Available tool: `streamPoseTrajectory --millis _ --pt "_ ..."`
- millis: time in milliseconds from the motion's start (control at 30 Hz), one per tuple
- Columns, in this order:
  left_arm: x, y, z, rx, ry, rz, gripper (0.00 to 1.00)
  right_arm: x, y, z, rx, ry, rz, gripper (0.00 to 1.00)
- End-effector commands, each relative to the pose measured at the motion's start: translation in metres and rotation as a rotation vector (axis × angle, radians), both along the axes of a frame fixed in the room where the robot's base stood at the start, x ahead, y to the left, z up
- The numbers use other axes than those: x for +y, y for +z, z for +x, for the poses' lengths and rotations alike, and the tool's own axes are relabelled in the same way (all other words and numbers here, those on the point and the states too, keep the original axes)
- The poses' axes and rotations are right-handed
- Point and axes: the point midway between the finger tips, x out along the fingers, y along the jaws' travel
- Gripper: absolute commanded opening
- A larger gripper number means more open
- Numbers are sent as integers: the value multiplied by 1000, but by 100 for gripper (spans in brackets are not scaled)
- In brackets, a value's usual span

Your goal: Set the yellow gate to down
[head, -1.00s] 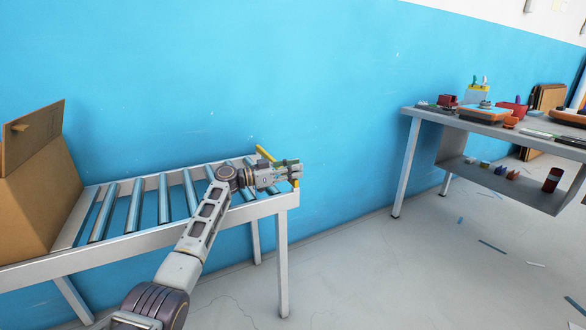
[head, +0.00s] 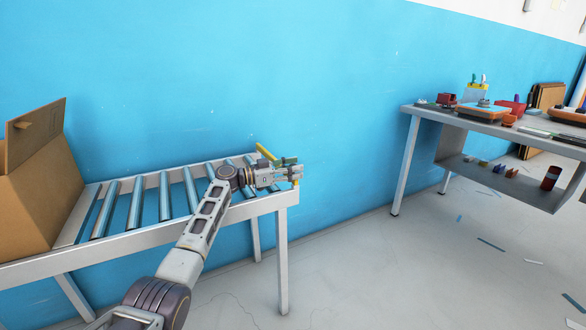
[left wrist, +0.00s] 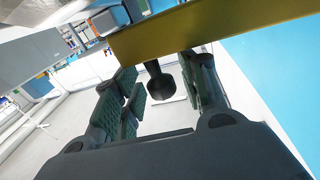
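The yellow gate (head: 265,153) is at the right end of the roller conveyor. Part of it shows behind my left gripper, and the gripper hides its middle. In the left wrist view the gate is a thick yellow bar (left wrist: 220,27) crossing the top of the picture. A dark round-ended knob (left wrist: 163,84) hangs below the bar. My left gripper (head: 291,168) is at the gate, over the conveyor's end. In the left wrist view its green-padded fingers (left wrist: 165,92) stand apart, with the knob showing in the gap. I cannot tell whether they touch it. My right gripper is out of view.
The roller conveyor (head: 150,237) runs along the blue wall, with an open cardboard box (head: 40,195) at its left. A grey table (head: 470,125) with several items stands at the right. The floor between is mostly clear, with scattered scraps.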

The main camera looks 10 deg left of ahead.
Motion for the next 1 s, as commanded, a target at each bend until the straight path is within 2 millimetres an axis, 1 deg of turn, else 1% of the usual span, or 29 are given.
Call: streamPoseTrajectory --millis 33,200,333,433,667,1000 --pt "-1 -6 -1 7 -3 5 45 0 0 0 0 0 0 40" --pt "-1 -5 -1 5 -3 4 45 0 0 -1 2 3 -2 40" --pt "-2 -2 -1 4 -4 4 45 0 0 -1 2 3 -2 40" --pt "-2 4 -1 2 -3 3 45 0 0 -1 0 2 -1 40" --pt "-1 29 0 -3 -1 1 45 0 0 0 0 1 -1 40" --pt "0 78 -1 -3 -1 1 45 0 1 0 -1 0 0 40"
